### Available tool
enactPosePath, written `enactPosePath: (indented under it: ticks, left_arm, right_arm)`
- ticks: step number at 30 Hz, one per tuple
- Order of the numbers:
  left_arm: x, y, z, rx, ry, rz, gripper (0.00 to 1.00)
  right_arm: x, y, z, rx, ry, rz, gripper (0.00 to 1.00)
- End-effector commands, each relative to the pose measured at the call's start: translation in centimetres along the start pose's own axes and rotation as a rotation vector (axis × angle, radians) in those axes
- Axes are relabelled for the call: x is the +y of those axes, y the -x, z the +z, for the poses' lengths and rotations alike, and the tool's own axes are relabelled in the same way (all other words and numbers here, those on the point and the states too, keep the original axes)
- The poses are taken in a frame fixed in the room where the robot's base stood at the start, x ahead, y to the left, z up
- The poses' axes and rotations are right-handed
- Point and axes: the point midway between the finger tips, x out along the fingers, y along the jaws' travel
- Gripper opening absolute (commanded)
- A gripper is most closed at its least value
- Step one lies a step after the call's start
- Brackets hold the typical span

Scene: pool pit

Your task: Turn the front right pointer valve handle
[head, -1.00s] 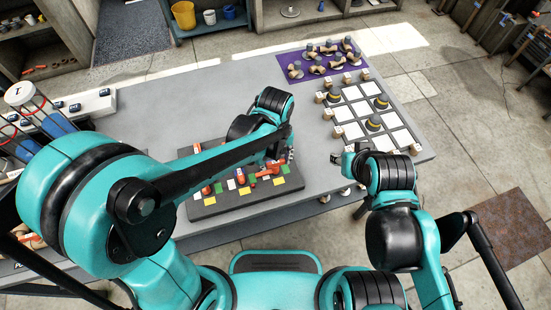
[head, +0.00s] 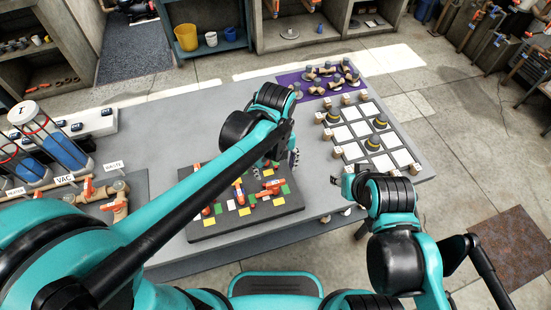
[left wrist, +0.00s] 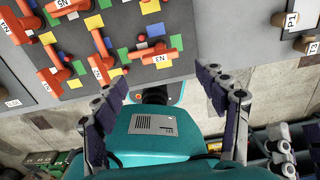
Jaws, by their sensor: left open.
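A dark board (head: 262,217) with orange pointer valve handles and coloured squares lies at the table's front edge. The rightmost orange handle (head: 270,188) is at the board's right side in the head view. In the left wrist view, an orange handle labelled N3 (left wrist: 157,54) sits nearest the board's front right corner. My left gripper (head: 284,160) is above the board's right part; in the left wrist view its fingers (left wrist: 163,82) are spread, with nothing between them, just short of that handle. My right gripper (head: 349,178) is right of the board, its jaws unclear.
Other orange handles (left wrist: 58,75) stand close by to the left. A white-squared grid board (head: 370,143) and a purple mat (head: 305,84) with fittings lie farther right. Piping with red handles (head: 88,188) is at left. The table's middle (head: 195,115) is clear.

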Motion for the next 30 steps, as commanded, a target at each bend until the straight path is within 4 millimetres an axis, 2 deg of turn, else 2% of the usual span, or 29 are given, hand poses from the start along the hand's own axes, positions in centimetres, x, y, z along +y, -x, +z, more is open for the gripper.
enactPosePath:
  ticks: [3, 9, 26, 30]
  left_arm:
    - [0.0, 2.3, 0.0, 0.0, 0.0, 0.0, 0.72]
    - [0.0, 4.4, 0.0, 0.0, 0.0, 0.0, 0.72]
    - [0.0, 4.7, 0.0, 0.0, 0.0, 0.0, 0.72]
    - [0.7, 4.7, 0.1, -0.012, 0.08, -0.012, 0.72]
  right_arm:
    - [0.0, 0.0, 0.0, 0.0, 0.0, 0.0, 0.4]
    - [0.0, 0.0, 0.0, 0.0, 0.0, 0.0, 0.4]
    - [0.0, 0.0, 0.0, 0.0, 0.0, 0.0, 0.4]
    - [0.0, -0.1, 0.1, 0.0, 0.0, 0.0, 0.4]
